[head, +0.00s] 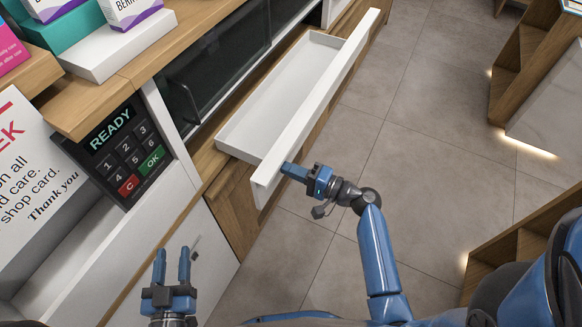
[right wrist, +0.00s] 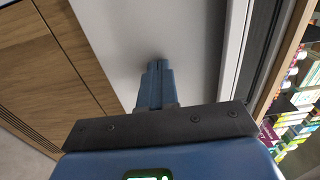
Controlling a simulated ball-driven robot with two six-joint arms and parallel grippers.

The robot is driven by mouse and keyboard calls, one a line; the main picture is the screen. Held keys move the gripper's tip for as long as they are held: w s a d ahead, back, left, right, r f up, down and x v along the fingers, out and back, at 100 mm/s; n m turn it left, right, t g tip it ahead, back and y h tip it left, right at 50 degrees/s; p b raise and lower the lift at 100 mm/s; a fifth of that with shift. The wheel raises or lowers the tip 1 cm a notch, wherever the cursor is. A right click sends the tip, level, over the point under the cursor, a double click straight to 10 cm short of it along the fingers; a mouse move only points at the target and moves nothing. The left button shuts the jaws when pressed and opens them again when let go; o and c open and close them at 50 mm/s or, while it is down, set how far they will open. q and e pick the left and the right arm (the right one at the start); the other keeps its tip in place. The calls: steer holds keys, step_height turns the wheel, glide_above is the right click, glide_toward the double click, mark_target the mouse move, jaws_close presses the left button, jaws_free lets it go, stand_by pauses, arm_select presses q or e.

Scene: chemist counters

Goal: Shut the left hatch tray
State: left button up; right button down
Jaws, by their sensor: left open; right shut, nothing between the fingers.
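The white hatch tray (head: 275,98) is pulled out from the counter and looks empty. Its long white front panel (head: 318,108) stands out over the floor. My right gripper (head: 287,168) is shut with nothing between its fingers, at the near end of the front panel, on its outer side. In the right wrist view the shut fingertips (right wrist: 158,65) point at a pale flat surface, close to it; I cannot tell whether they touch. My left gripper (head: 172,252) is open and empty, low at the left, away from the tray.
A keypad (head: 125,150) reading READY is on the counter front left of the tray. A dark glass panel (head: 215,65) is behind the tray. Boxes (head: 120,45) stand on the counter top. Wooden shelving (head: 520,70) is at the right. The tiled floor (head: 410,120) between is clear.

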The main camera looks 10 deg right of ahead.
steer(key=shift+a, duration=0.1)
stand_by(0.3)
steer(key=b+x, duration=0.6)
steer(key=x, duration=1.3)
steer(key=shift+w+r+b, duration=0.2)
steer(key=shift+w+b, duration=0.05)
steer(key=shift+b, duration=0.05)
steer(key=shift+r, duration=0.1)
